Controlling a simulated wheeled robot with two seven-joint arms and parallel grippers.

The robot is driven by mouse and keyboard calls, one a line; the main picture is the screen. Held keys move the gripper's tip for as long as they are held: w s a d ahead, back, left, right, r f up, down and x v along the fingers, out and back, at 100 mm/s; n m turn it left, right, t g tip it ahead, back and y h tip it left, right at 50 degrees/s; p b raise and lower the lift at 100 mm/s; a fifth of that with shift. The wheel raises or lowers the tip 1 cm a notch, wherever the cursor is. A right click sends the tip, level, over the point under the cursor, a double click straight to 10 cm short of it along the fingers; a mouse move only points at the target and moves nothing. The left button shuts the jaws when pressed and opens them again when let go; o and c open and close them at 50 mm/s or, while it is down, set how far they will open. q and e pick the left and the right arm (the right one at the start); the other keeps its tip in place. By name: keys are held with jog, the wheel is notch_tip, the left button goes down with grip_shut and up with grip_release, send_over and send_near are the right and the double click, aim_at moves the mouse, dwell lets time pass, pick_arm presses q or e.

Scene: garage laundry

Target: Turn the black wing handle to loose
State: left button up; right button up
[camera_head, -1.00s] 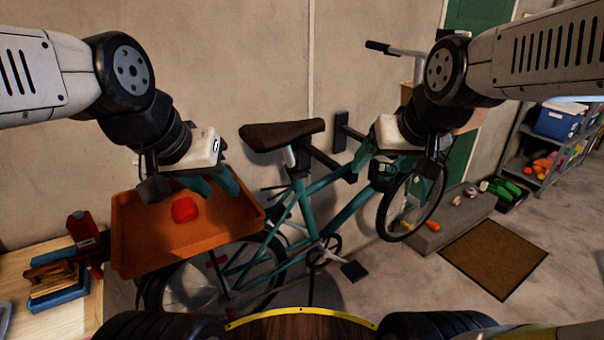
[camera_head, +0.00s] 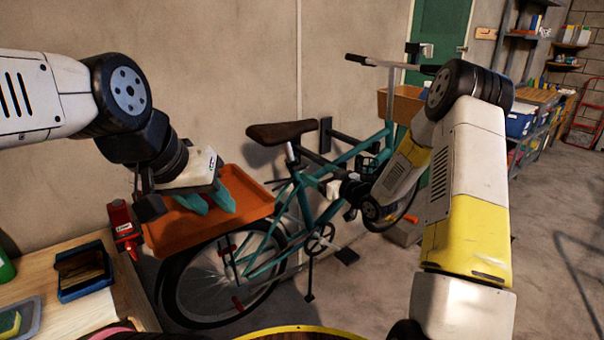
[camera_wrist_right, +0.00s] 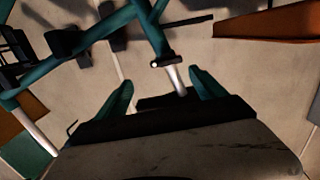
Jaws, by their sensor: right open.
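The teal bicycle (camera_head: 292,222) stands by the wall with a dark saddle (camera_head: 282,132). In the right wrist view, a short dark bar (camera_wrist_right: 166,61) crosses the top of the teal tube where the silver seat post (camera_wrist_right: 176,80) enters. It may be the black wing handle; I cannot tell its setting. My right gripper (camera_wrist_right: 162,84) is open, its teal fingers apart on either side of the seat post, with no contact visible. In the head view its fingers blend into the bicycle frame. My left gripper (camera_head: 210,203) is open and empty over the orange tray (camera_head: 262,208).
Black wall brackets (camera_head: 326,134) are behind the bicycle. Shelves (camera_head: 540,120) stand at right. The floor right of my right arm is mostly clear.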

aim_at(302, 169)
jog(key=shift+y, duration=0.5)
jog(key=x, duration=0.5)
jog(key=f+x, duration=0.1)
jog(key=x, duration=0.1)
jog(key=shift+s+a, duration=0.2)
jog(key=shift+a, duration=0.3)
jog(key=shift+c, duration=0.2)
jog(key=c, duration=1.3)
